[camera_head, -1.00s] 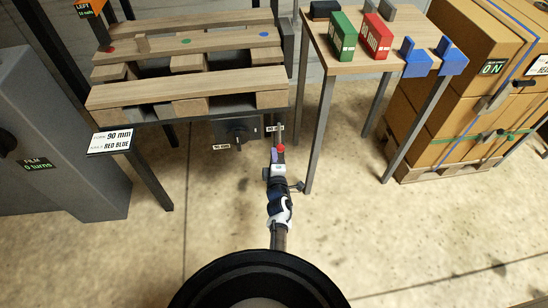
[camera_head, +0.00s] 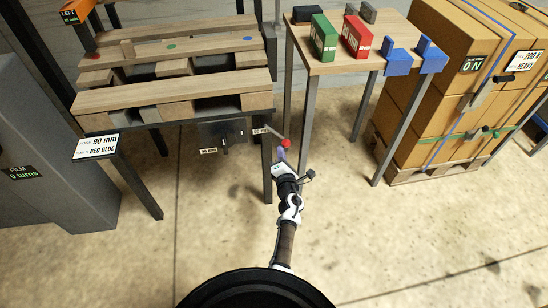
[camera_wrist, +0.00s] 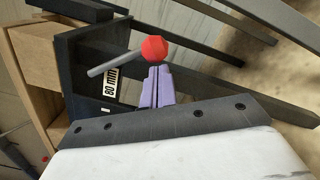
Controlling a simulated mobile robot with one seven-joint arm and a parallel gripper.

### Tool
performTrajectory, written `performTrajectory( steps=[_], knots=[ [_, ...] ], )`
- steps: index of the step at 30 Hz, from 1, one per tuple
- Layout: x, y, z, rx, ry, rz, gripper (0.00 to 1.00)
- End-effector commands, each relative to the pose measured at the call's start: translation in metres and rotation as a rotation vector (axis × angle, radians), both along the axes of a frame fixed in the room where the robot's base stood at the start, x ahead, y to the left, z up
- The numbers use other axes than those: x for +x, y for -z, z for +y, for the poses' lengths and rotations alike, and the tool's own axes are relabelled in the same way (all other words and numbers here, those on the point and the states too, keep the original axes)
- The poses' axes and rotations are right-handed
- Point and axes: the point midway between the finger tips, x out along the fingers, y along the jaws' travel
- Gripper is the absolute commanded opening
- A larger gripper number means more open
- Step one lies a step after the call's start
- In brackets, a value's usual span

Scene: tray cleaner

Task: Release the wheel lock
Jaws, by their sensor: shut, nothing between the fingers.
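A grey lever with a red ball knob (camera_head: 287,143) sticks out to the right from a dark plate (camera_head: 222,132) under the pallet stand's front right corner. No part in view is marked as a wheel lock. My gripper (camera_head: 281,155) is shut and empty, just below the knob. In the wrist view, the red knob (camera_wrist: 154,49) is right at the tips of my purple fingers (camera_wrist: 157,84); I cannot tell whether they touch. The grey lever rod (camera_wrist: 117,64) slants down left from it, past a label reading 80 mm (camera_wrist: 110,80).
A wooden pallet (camera_head: 180,91) lies on the stand. A table (camera_head: 330,68) with green, red and blue blocks stands to the right, its front leg near my arm. Strapped cartons (camera_head: 430,90) stand further right. The floor in front is clear.

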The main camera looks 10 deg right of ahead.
Motion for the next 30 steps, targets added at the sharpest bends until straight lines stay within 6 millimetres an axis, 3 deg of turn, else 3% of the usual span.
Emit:
performTrajectory(
  steps=[15, 30],
  knots=[
    [0.001, -0.021, -0.028, -0.311, 0.001, -0.003, 0.0],
    [0.001, -0.025, -0.032, -0.356, 0.002, -0.004, 0.0]
  ],
)
